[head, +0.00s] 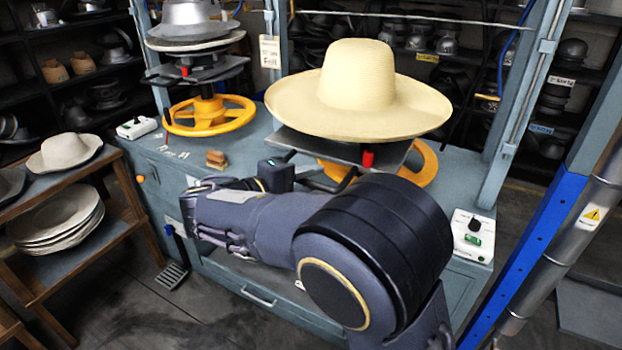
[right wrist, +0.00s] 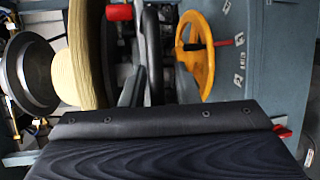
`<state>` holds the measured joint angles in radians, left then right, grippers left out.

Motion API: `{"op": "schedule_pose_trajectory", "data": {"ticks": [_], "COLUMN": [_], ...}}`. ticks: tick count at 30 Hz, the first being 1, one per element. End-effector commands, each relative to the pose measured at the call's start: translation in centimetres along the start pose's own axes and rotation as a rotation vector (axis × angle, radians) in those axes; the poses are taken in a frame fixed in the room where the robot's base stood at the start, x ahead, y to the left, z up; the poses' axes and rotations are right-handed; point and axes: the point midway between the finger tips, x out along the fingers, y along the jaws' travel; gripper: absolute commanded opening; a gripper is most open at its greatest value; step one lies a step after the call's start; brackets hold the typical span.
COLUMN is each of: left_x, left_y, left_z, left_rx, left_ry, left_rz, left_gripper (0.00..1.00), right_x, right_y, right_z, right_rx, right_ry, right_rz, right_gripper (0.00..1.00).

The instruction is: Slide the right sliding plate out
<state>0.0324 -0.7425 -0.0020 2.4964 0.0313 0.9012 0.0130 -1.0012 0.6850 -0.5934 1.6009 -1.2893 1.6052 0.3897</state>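The right sliding plate (head: 312,148) is a dark flat plate under a wide-brimmed cream hat (head: 360,80) on the right press. A red knob (head: 368,159) stands at its front. My left gripper is not in view.
A yellow handwheel (head: 422,165) is below the plate. The left press has its own yellow wheel (head: 210,115). A white control box (head: 474,236) sits on the bench at right. A blue upright post (head: 530,255) stands at far right. A wooden rack (head: 75,185) with hats is at left.

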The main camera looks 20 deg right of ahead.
Motion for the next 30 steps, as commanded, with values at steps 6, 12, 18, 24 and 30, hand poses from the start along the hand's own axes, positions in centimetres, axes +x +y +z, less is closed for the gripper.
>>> {"op": "schedule_pose_trajectory", "data": {"ticks": [6, 12, 18, 24, 30], "left_x": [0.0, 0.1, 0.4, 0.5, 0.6], "left_y": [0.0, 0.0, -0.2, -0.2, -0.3], "left_z": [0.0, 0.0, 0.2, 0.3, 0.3], "left_rx": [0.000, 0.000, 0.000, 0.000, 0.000], "left_ry": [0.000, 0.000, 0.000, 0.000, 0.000], "left_rz": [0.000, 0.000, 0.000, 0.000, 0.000], "left_gripper": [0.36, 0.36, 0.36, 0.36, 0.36], "right_x": [0.1, -0.6, -3.9, -6.8, -7.8], "right_y": [0.1, 0.1, 0.0, 0.0, 0.0], "right_z": [0.0, -0.1, -0.1, -0.1, 0.0], "right_rx": [0.002, 0.003, 0.003, 0.003, 0.001], "right_ry": [0.000, 0.002, 0.005, 0.002, 0.000], "right_rz": [0.001, 0.002, 0.002, 0.002, 0.000], "right_gripper": [0.34, 0.34, 0.34, 0.34, 0.34]}}
